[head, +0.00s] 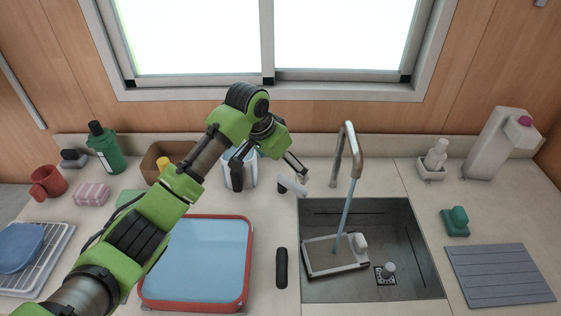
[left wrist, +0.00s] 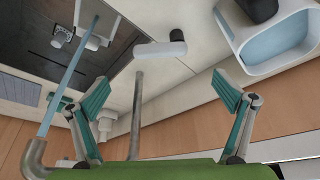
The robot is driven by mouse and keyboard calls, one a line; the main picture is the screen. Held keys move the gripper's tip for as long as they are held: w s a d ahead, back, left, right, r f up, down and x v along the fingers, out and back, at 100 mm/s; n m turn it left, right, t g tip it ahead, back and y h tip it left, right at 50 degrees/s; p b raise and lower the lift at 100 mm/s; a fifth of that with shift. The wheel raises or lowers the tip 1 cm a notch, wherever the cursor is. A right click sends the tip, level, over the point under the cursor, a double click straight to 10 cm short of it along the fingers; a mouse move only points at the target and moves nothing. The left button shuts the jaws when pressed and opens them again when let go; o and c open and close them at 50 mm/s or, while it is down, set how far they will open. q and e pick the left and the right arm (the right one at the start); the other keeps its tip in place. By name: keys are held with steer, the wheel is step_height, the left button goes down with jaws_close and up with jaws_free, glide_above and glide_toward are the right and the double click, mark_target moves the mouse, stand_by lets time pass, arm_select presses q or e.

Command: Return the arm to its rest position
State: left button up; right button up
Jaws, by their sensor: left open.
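My left arm (head: 145,240) reaches from the lower left over the counter. Its gripper (head: 268,172) is open and empty, above the counter behind the sink's left corner. In the left wrist view the two teal-padded fingers (left wrist: 163,95) are spread wide with nothing between them. A white lever with a dark end (head: 292,184) is just below the gripper and also shows beyond the fingers in the wrist view (left wrist: 160,49); I cannot tell whether they touch. My right gripper is in neither view.
Blue water runs from the faucet (head: 347,150) into the sink (head: 410,250), onto a grey-white object (head: 335,255). A red-rimmed tray (head: 246,265) lies under the arm's right side. A white container (head: 252,170) stands behind the gripper. Bottles and a mug (head: 48,182) line the left back.

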arm_select(q)
steer(key=shift+v, duration=0.85)
